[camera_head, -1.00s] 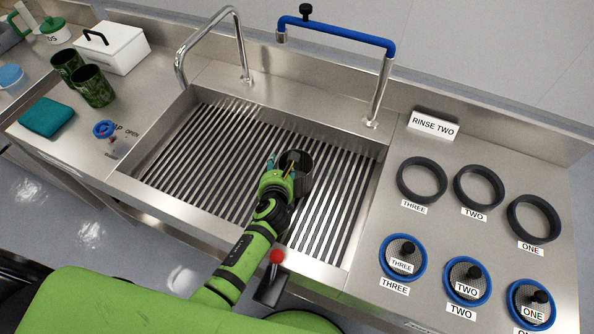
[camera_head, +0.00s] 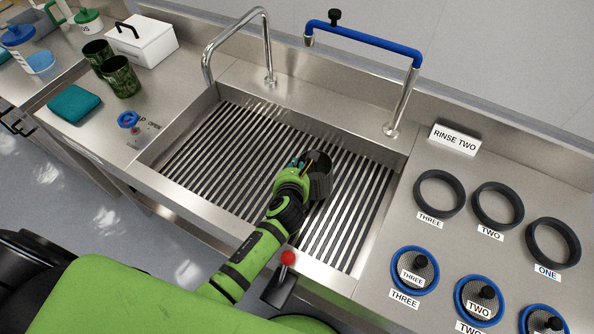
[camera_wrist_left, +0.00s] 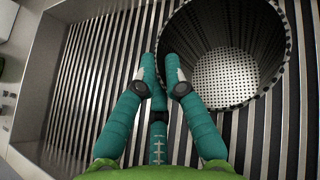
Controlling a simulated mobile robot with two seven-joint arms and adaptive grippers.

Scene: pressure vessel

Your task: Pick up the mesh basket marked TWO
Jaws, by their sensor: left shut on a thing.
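A dark mesh basket (camera_head: 321,178), round and open at the top, is over the slatted sink floor. It also shows in the left wrist view (camera_wrist_left: 228,75), empty, with a perforated light bottom. No marking on it can be read. My left gripper (camera_head: 305,163) is at the basket's left rim. In the left wrist view its teal fingers (camera_wrist_left: 161,68) are close together on the basket's wall, shut on it. The basket looks upright; I cannot tell whether it touches the slats. My right gripper is not in view.
A chrome faucet (camera_head: 268,55) and a blue-topped pipe (camera_head: 365,40) rise behind the sink (camera_head: 230,150). Right of it are a RINSE TWO sign (camera_head: 455,140), black rings (camera_head: 497,206) and blue-rimmed mesh lids (camera_head: 414,270). A red-knobbed lever (camera_head: 288,258) stands in front.

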